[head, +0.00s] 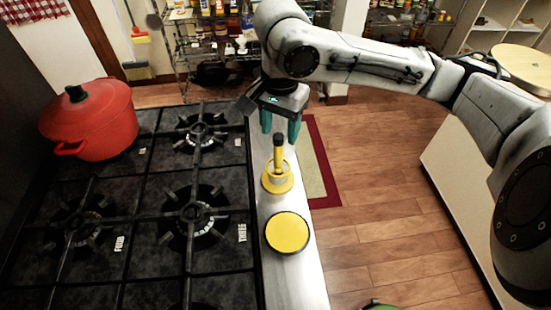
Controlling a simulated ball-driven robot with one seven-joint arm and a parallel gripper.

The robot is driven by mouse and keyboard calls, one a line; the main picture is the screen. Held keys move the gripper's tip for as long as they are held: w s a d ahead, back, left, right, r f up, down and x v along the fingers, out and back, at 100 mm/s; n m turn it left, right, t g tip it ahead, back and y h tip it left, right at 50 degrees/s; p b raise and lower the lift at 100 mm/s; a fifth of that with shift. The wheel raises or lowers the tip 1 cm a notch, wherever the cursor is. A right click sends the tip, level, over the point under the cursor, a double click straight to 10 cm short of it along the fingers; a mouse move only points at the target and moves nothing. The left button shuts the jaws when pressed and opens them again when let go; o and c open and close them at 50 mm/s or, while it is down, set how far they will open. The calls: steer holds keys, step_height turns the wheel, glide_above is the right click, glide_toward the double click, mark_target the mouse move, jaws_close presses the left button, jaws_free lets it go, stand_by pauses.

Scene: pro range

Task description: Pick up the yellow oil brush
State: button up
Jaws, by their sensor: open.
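The yellow oil brush (278,160) stands upright on the narrow metal counter strip right of the stove. It has a dark handle top and a yellow round base (277,178). My gripper (281,135) hangs from the arm with its two teal fingers pointing down. The fingers are apart and nothing is held between them. In this view the fingertips appear around or just behind the top of the brush handle. I cannot tell the exact depth between them.
A round yellow dish or lid (287,232) lies on the metal strip (298,280) nearer to me. The black stove (150,178) is at the left, with a red pot (92,125) on its far burner. Wooden floor lies right of the strip. A shelf with bottles stands at the back.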

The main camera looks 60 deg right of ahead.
mark_target(278, 145)
steer(key=shift+w+a+f+p, duration=0.1)
steer(key=shift+f+p, duration=0.25)
steer(key=shift+f, duration=2.5)
steer(key=shift+c, duration=0.2)
jaws_close()
